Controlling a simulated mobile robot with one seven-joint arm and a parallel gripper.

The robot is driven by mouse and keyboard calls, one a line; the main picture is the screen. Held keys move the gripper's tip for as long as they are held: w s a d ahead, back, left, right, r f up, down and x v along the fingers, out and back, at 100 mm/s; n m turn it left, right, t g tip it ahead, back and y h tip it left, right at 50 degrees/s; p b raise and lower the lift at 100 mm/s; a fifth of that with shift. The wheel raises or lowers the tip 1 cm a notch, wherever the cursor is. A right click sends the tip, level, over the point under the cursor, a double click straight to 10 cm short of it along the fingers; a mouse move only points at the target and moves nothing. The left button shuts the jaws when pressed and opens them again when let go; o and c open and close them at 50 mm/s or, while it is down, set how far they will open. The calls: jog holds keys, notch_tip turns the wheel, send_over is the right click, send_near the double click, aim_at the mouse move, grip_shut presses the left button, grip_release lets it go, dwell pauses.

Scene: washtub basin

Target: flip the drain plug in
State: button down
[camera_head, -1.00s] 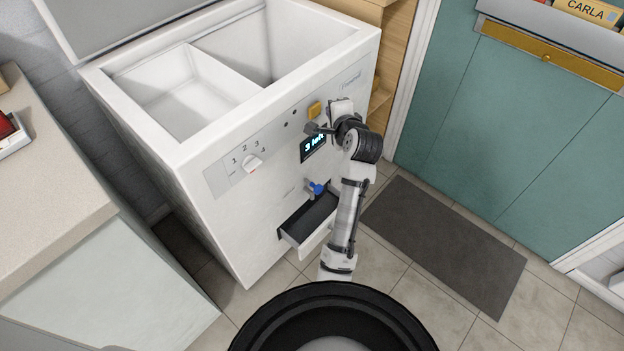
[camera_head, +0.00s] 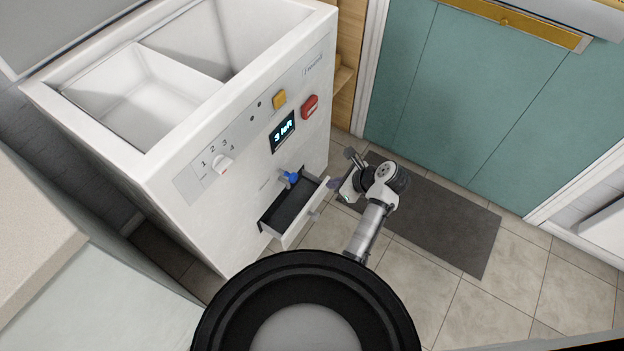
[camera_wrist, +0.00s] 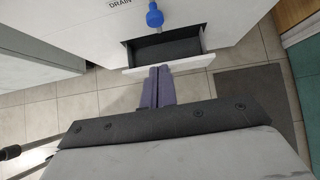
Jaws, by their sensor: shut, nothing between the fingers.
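The blue drain plug (camera_head: 290,176) sits on the front of the white washtub machine (camera_head: 238,187), just above an open drawer. It also shows in the wrist view (camera_wrist: 155,16), beside the printed word DRAIN. My gripper (camera_head: 338,186) is to the right of the plug and drawer, apart from both. In the wrist view its two fingers (camera_wrist: 158,76) lie side by side, shut and empty, pointing at the drawer's front edge.
The open drawer (camera_head: 304,220) sticks out below the plug. A grey mat (camera_head: 440,225) lies on the floor to the right.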

jog(key=w+a+r+x, duration=0.1)
jog(key=r+x, duration=0.1)
jog(key=x, duration=1)
jog(key=shift+w+a+f, duration=0.2)
jog(key=shift+a, duration=0.35)
jog(key=shift+w+a+r+p, duration=0.1)
jog(key=shift+w+a+p, duration=0.15)
jog(key=shift+w+a, duration=0.35)
jog(key=shift+w+a+p, duration=0.25)
jog(key=shift+w+a, duration=0.15)
jog(key=shift+a, duration=0.3)
jog(key=shift+d, duration=0.1)
